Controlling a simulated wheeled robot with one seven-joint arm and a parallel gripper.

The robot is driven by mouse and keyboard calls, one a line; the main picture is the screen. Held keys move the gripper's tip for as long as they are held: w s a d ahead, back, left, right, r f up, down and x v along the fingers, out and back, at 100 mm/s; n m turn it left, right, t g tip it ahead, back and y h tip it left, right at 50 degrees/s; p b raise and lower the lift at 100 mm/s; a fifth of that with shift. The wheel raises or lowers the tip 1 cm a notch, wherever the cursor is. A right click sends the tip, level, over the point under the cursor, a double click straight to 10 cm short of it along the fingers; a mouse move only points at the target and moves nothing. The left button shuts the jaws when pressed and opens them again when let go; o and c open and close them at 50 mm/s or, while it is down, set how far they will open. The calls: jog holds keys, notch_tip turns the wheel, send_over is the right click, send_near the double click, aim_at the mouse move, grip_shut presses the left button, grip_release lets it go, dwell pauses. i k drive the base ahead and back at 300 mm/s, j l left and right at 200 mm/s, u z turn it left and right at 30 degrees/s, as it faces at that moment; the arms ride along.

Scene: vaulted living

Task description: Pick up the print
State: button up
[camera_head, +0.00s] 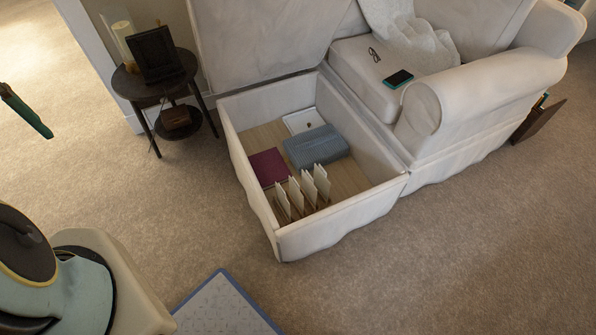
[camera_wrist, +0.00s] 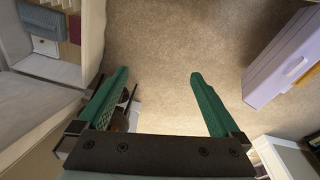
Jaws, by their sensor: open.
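Several thin white cards (camera_head: 303,189), which may include the print, stand upright in a slotted wooden rack at the near end of the open storage box (camera_head: 321,234) of the sofa. I cannot tell which one is meant. A flat white item (camera_head: 303,120) lies at the far end of the box. My gripper (camera_wrist: 159,73) is open and empty, with two green fingers spread over bare carpet in the wrist view. One green finger shows at the left edge of the head view, well left of the box.
A blue-grey ribbed box (camera_head: 316,147) and a maroon book (camera_head: 269,167) lie in the storage box, whose lid (camera_head: 262,35) is raised. A round dark side table (camera_head: 128,88) stands left. A phone (camera_head: 398,78) lies on the sofa. Carpet between is clear.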

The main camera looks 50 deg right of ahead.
aim_at(308, 186)
jog(key=k+l, duration=0.15)
jog(key=l, duration=0.2)
jog(key=k+l, duration=0.1)
jog(key=l, duration=0.25)
jog(key=k+l+z, duration=0.1)
jog(key=l, duration=0.25)
jog(key=k+l, duration=0.15)
jog(key=l, duration=0.2)
